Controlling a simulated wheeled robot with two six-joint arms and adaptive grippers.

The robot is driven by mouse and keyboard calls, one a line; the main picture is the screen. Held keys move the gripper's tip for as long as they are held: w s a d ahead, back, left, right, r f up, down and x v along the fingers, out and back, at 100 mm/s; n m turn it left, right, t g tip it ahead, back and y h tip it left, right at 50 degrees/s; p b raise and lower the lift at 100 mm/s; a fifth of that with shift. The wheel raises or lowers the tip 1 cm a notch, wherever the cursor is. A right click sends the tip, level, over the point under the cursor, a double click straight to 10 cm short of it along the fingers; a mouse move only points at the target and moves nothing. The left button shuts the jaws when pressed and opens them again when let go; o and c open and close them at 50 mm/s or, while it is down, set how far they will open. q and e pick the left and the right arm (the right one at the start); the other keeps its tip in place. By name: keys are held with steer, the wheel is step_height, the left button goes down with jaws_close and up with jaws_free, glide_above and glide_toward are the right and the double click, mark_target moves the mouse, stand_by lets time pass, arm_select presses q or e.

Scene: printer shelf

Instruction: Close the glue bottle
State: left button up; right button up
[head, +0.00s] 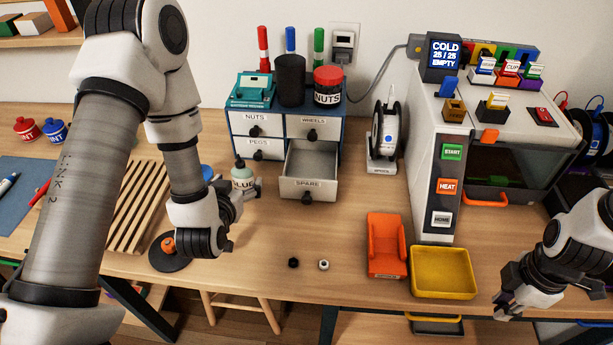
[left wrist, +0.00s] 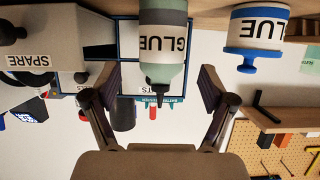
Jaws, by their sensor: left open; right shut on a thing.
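The glue bottle (head: 243,178) stands upright on the table in front of the drawer unit, pale green with a grey band and a dark narrow tip. It also shows upside down in the left wrist view (left wrist: 163,45), its black tip pointing down the picture. My left gripper (head: 237,192) is open beside the bottle. In the left wrist view its fingers (left wrist: 158,82) lie on either side of the bottle's top, with gaps on both sides. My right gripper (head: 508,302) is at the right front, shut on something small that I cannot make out. I cannot pick out a separate cap.
A slatted rack (head: 137,205) lies left.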

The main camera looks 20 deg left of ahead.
mark_target(241, 179)
arm_select(q)
steer(key=p+x, duration=0.1)
steer(key=x, duration=0.4)
steer(key=shift+s+a+f, duration=0.15)
steer(key=c, duration=1.4)
